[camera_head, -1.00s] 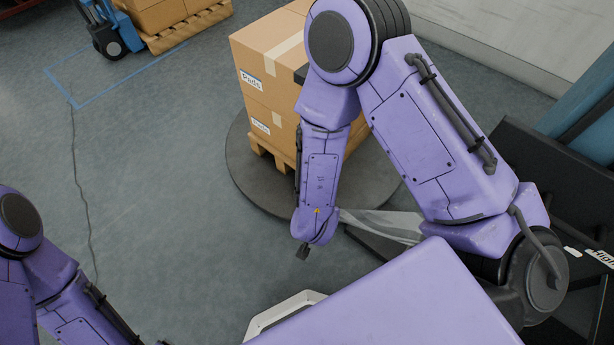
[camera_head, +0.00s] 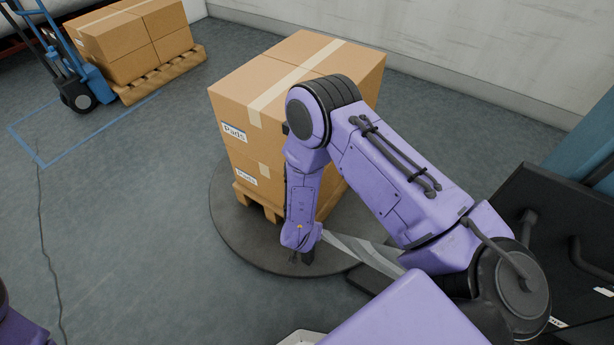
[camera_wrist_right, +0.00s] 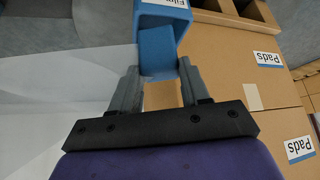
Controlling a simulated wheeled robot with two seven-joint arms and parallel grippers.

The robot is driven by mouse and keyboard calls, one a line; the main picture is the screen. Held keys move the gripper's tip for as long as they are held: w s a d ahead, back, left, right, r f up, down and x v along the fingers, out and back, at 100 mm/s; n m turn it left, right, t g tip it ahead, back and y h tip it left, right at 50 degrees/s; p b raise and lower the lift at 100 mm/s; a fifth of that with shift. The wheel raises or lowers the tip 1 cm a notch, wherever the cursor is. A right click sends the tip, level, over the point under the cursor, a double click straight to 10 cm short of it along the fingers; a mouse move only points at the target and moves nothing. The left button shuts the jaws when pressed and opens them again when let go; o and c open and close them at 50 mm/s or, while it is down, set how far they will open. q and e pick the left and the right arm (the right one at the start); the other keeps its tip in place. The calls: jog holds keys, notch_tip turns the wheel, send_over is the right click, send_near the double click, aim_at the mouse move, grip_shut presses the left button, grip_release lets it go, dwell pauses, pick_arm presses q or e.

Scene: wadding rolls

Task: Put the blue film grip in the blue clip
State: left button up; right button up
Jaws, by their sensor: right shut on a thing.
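In the right wrist view, my right gripper (camera_wrist_right: 159,68) is shut on the blue film grip (camera_wrist_right: 157,50), a small blue block at its fingertips. The blue clip (camera_wrist_right: 166,15), a blue open-fronted holder with a white label, is just beyond the grip. The grip overlaps the clip's opening in the picture; I cannot tell how far inside it is. Clear film (camera_wrist_right: 60,110) spreads to the left of the fingers. In the head view, my right gripper (camera_head: 307,257) points down in front of the carton stack, and the film (camera_head: 362,250) stretches right from it. My left gripper is out of view.
Taped cartons (camera_head: 270,115) labelled Pads stand on a pallet on a round dark turntable (camera_head: 228,228). A black machine frame (camera_head: 560,225) is at the right. A blue hand truck (camera_head: 75,75) and another carton pallet (camera_head: 165,70) stand at back left.

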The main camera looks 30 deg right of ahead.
jog(key=shift+x, duration=0.9)
jog(key=shift+w+d+f+b, duration=0.1)
jog(key=shift+w+f+b, duration=0.15)
jog(key=shift+f, duration=0.6)
jog(key=shift+w+f+b, duration=0.15)
jog(key=shift+f+b, duration=0.15)
jog(key=shift+f, duration=0.6)
jog(key=shift+s+f+b, duration=0.1)
jog(key=shift+f+b, duration=0.25)
jog(key=shift+f, duration=0.1)
